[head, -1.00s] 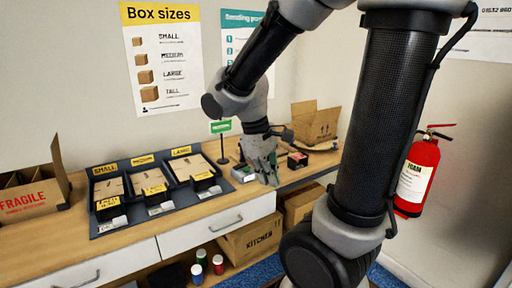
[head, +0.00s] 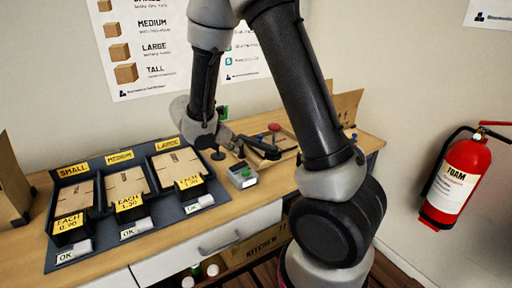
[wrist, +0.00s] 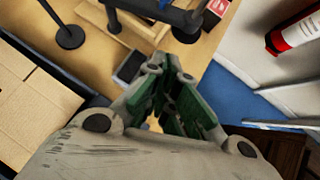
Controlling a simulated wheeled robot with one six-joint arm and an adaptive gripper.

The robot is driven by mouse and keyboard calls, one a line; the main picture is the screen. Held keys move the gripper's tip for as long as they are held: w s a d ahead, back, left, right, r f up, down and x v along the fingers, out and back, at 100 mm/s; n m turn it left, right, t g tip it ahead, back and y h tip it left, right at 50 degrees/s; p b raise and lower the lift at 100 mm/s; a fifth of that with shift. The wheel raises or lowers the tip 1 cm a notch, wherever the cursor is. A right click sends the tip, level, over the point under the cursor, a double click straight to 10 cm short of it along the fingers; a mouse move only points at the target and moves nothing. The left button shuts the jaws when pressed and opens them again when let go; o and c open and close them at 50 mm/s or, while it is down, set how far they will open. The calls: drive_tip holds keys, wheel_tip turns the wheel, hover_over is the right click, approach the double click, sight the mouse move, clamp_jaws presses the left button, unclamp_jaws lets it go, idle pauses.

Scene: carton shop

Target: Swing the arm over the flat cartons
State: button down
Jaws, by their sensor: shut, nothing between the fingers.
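Flat brown cartons lie in three dark trays labelled small, medium and large in the head view: the small cartons (head: 73,197), the medium cartons (head: 125,186) and the large cartons (head: 177,167). Brown carton board (wrist: 38,100) fills the left of the wrist view. My gripper (wrist: 172,100) shows there with green finger pads together and nothing between them. It is to the right of the carton board, above the bench. In the head view my wrist is over the back of the bench, right of the large tray; the fingers cannot be made out clearly.
A small grey device (head: 242,176) with a green button stands on the wooden bench (head: 246,212), right of the trays. A box (head: 12,185) stands at the far left. A red fire extinguisher (head: 457,180) hangs on the right wall.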

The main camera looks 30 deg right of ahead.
drive_tip(key=shift+d, duration=0.1)
drive_tip(key=x, duration=1)
drive_tip(key=shift+s+d+f, duration=0.1)
drive_tip(key=shift+f, duration=0.1)
drive_tip(key=shift+w+d+r, duration=0.1)
drive_tip(key=shift+w+d, duration=0.3)
drive_tip(key=shift+d, duration=0.45)
drive_tip(key=shift+w+d+r, duration=0.1)
drive_tip(key=shift+w+d, duration=0.3)
drive_tip(key=shift+d, duration=0.4)
drive_tip(key=shift+d, duration=0.15)
